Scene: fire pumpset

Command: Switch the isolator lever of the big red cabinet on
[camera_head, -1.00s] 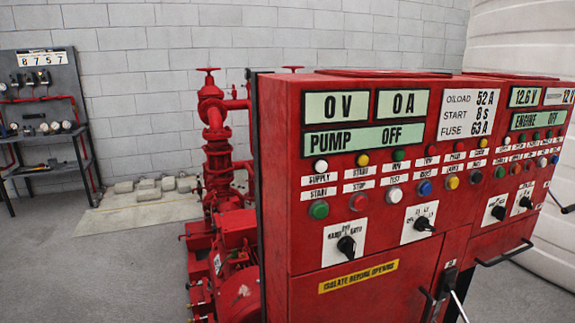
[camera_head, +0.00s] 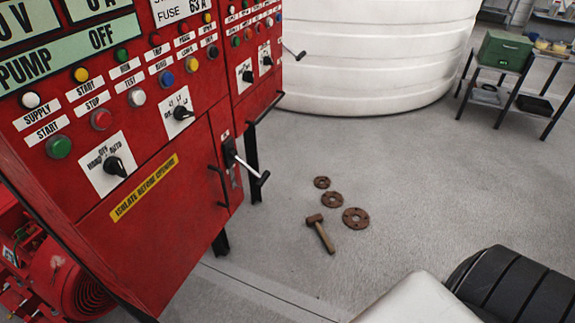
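The big red cabinet (camera_head: 165,225) fills the left of the view, cut off at the left and top. Its isolator lever (camera_head: 248,169) is at the right of its front, below the knobs. The lever is a metal rod with a black grip, coming from a black mount and sticking out to the right and slightly down. A yellow "ISOLATE BEFORE OPENING" label (camera_head: 144,188) is left of it. The display (camera_head: 95,42) reads PUMP OFF. Neither gripper is in view; a white and black part of my own body shows at the lower right.
A black door handle (camera_head: 219,186) is beside the lever. A hammer (camera_head: 320,233) and rusty rings (camera_head: 355,218) lie on the floor. A white tank (camera_head: 370,60) and a bench (camera_head: 515,95) stand behind.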

